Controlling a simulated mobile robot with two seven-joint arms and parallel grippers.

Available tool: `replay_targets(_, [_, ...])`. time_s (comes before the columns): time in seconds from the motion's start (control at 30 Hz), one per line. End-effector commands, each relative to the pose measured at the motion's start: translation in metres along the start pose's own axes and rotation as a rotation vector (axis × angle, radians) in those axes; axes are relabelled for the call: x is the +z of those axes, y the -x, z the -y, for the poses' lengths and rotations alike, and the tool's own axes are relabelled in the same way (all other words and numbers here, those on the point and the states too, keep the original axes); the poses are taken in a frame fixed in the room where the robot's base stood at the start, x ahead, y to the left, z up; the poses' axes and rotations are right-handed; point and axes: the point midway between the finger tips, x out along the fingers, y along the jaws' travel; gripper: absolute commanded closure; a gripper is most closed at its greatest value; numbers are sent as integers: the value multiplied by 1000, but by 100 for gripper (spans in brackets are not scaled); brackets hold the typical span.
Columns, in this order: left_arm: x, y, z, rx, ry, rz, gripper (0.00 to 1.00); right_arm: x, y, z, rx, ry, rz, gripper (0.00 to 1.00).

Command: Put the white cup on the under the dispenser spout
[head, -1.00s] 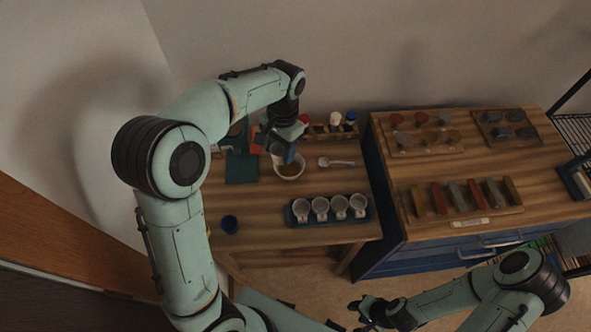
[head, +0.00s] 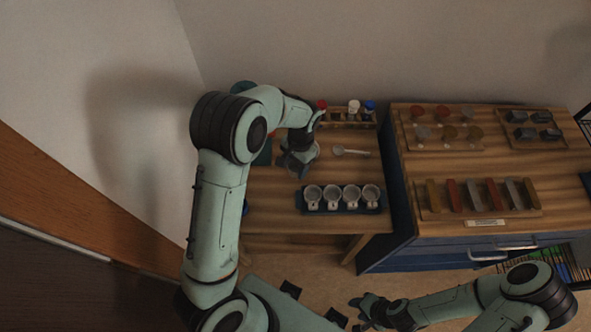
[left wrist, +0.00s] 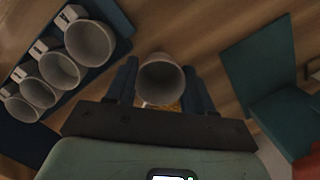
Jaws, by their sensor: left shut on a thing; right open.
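A teal stand (left wrist: 258,68), likely the dispenser base, lies to the right in that view. In the head view my left arm mostly covers it, and no spout can be made out. My right gripper (head: 365,312) is open, low in front of the furniture.
A dark blue tray (head: 345,211) with several handled mugs stands at the table's front. A spoon (head: 350,152) lies behind it, and a rack (head: 345,122) with capped bottles is at the back. A blue cabinet (head: 400,215) adjoins on the right, with sample boards on top.

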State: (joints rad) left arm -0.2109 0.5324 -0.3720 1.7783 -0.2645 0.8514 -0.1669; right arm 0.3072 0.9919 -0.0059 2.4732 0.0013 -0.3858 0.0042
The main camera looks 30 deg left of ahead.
Motion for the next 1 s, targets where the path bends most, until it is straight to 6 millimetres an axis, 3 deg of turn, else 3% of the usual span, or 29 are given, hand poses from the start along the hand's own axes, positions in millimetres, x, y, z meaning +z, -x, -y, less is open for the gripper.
replay_targets(0.1, [-2,-22,0,0,0,6,76,1,-2,-1,0,0,1,57])
replay_targets(0.2, [-4,-31,0,0,0,3,76,1,-2,-1,1,-1,1,57])
replay_targets(0.57, [-5,-35,0,0,0,1,76,2,-5,-3,1,-1,3,57])
replay_targets(0.6, [-5,-35,0,0,0,1,41,2,-5,-3,1,-1,3,57])
replay_targets(0.67, [-5,-34,0,0,0,1,22,2,-4,-2,1,-1,3,57])
replay_targets(1.0, [-5,-31,0,0,-1,0,22,1,-2,-1,1,-1,1,57])
